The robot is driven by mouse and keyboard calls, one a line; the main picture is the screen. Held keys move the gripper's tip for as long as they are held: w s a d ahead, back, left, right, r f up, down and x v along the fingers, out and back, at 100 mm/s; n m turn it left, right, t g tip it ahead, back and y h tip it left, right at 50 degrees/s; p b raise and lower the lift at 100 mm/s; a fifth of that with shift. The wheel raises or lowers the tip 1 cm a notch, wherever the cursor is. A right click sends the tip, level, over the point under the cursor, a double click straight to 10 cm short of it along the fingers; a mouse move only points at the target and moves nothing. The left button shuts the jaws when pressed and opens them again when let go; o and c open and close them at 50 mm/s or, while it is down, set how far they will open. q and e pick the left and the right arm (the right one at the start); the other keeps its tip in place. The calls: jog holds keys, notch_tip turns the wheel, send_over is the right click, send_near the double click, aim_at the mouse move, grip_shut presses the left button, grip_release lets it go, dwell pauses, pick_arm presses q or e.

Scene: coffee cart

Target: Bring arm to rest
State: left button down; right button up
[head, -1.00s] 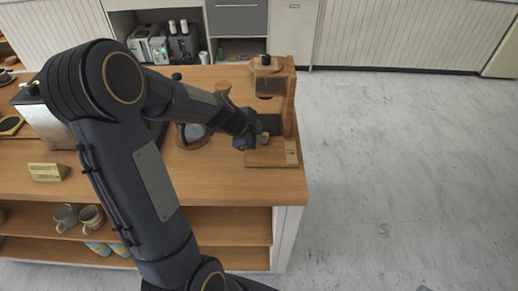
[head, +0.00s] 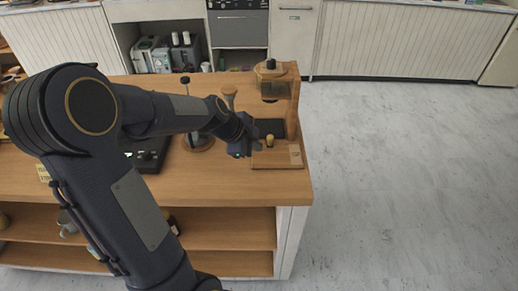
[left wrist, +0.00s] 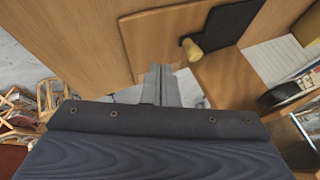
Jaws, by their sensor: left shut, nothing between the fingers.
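My left arm comes in from the left in the head view and reaches over the wooden cart top (head: 230,185). My left gripper (head: 256,147) is at the left edge of the wooden stand's base, with nothing visibly held. In the left wrist view the left gripper (left wrist: 160,72) shows its two fingers together, pointing toward the wooden surface. My right gripper is not in view.
The wooden stand (head: 295,115) with a dark mat and a small yellow-topped knob (head: 270,140) stands at the cart's right end; the knob (left wrist: 193,50) also shows in the left wrist view. Open floor (head: 400,180) lies right.

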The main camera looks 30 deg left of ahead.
pick_arm(q)
jog(key=v, duration=0.7)
jog(key=s+d+n, duration=0.6)
jog(key=s+n, duration=0.1)
jog(key=s, duration=0.3)
jog(key=s+d+f+n+g+h, duration=0.1)
jog(key=s+d+n, duration=0.5)
jog(key=s+n, duration=0.2)
jog(key=shift+s, duration=1.1)
jog(key=shift+d, duration=0.15)
